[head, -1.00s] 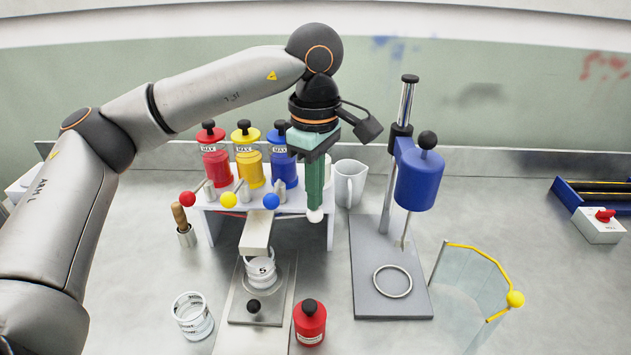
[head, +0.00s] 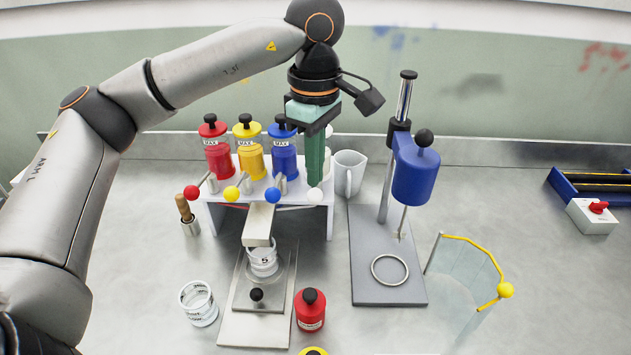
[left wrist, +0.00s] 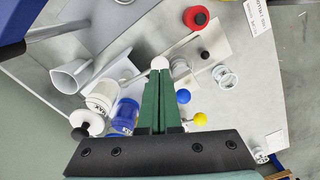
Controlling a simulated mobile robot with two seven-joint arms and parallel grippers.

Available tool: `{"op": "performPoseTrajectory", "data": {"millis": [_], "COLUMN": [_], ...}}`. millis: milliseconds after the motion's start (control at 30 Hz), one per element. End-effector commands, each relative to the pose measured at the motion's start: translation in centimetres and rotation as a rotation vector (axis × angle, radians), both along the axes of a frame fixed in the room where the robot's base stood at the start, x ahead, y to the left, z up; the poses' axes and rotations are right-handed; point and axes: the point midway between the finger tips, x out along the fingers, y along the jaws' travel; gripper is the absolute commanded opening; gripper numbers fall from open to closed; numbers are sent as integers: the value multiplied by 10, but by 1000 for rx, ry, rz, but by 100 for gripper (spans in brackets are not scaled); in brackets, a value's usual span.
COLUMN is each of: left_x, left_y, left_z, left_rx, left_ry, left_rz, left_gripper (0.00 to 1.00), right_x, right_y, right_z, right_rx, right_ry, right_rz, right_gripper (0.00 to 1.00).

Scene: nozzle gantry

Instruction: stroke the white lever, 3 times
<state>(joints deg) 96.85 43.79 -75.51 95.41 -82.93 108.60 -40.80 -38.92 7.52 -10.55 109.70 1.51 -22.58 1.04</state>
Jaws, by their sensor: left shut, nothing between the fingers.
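The white lever's ball knob (head: 314,196) is at the right end of a row of red, yellow and blue knobs, roughly level with them. My left gripper (head: 314,184) points down, its green fingers shut and empty, with the tips at or just above the white knob; contact is unclear. In the left wrist view the white knob (left wrist: 160,62) shows right beyond the fingertips (left wrist: 160,76). The canister behind the fingers is mostly hidden in the head view; a pale canister (left wrist: 101,98) shows beside them in the wrist view. My right gripper is not in view.
Red, yellow and blue canisters (head: 248,160) stand on the white gantry (head: 225,163). A clear cup (head: 263,264) sits below the beige block (head: 259,222). A jug (head: 349,172) and blue-headed stand (head: 415,180) are close right. A loose red canister (head: 310,312) stands in front.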

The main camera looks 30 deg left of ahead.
Motion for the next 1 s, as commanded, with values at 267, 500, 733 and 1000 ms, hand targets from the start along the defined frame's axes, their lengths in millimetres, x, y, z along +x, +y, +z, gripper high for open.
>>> {"op": "performPoseTrajectory", "data": {"millis": [267, 500, 733, 1000], "left_x": [0, 0, 0, 0], "left_y": [0, 0, 0, 0], "left_z": [-15, -27, -39, -53], "left_rx": [-1, 0, 0, 0], "left_ry": [0, 0, 0, 0], "left_rz": [0, 0, 1, 1], "left_gripper": [0, 0, 0, 0], "right_x": [0, 0, 0, 0], "right_y": [0, 0, 0, 0], "right_z": [-12, -21, -29, -39], "right_rx": [0, 0, 0, 0], "right_ry": [1, 1, 1, 1], "right_rz": [0, 0, 0, 0], "right_gripper": [97, 97, 97, 97]}}
